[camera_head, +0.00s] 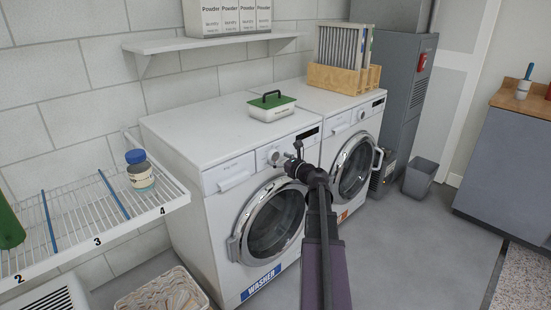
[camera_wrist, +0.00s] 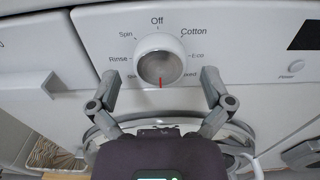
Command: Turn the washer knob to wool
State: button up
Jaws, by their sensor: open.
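The washer (camera_head: 215,190) is the white front-loader with the blue "WASHER" label, left of a similar machine. Its round white knob (camera_wrist: 160,62) fills the upper middle of the wrist view and also shows in the head view (camera_head: 275,157). The knob's red mark points straight down. Off is at the top, Cotton and Eco are on the right, Spin and Rinse on the left. The lower labels are partly hidden, and I cannot read "wool". My gripper (camera_wrist: 160,78) is open, with one finger on each side of the knob. I cannot tell whether either finger touches it.
The second machine (camera_head: 355,150) stands to the right, with a wooden crate (camera_head: 340,79) on top. A green-lidded box (camera_head: 272,107) sits on the washer top. A wire shelf (camera_head: 90,215) and a basket (camera_head: 160,292) are at left. The floor in front is clear.

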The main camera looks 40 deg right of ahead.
jog(key=s, duration=1)
jog(key=shift+s+d, duration=0.2)
jog(key=shift+d, duration=0.2)
jog(key=w+a+f+n+g+y, duration=0.4)
jog(key=a+n, duration=0.4)
jog(key=a, duration=0.4)
jog(key=w+a+f+n+g+y, duration=0.1)
jog(key=a+f+n+g, duration=0.6)
jog(key=a, duration=0.6)
jog(key=s+a+f+n+g+h, duration=0.3)
jog(key=s+a+f+n+g, duration=0.15)
jog(key=a+n, duration=0.55)
jog(key=s+a+f+n+g+h, duration=0.3)
jog(key=s+a+n, duration=0.2)
jog(key=a+n, duration=0.5)
notch_tip(320, 180, up, 32)
jog(key=p, duration=3.2)
jog(key=shift+s+d+r, duration=0.15)
jog(key=shift+r, duration=0.05)
jog(key=shift+t, duration=0.25)
